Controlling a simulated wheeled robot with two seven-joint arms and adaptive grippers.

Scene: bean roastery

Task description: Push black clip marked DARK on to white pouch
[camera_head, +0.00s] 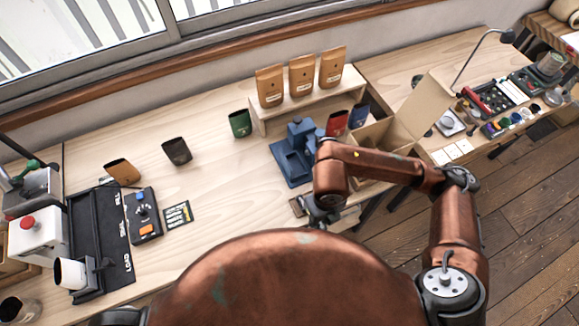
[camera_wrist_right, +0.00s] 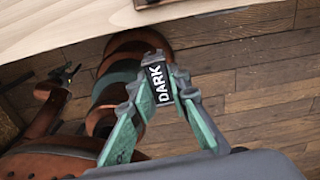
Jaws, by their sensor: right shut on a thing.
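The black clip marked DARK (camera_wrist_right: 156,82) is between the teal fingertips of my right gripper (camera_wrist_right: 163,88) in the right wrist view. The gripper is shut on it, and the white lettering faces the camera. In the head view my right gripper (camera_head: 322,214) is low at the table's front edge, partly covered by my arm; the clip cannot be made out there. The white pouch (camera_head: 68,273) stands at the far left in a grey holder on a black mat, well apart from the gripper. My left gripper is not in view.
A blue press-like device (camera_head: 294,157) stands near my right arm, with an open cardboard box (camera_head: 398,120) beyond it. The black mat (camera_head: 98,222) has a control box (camera_head: 142,214) beside it. The table between mat and blue device is mostly clear.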

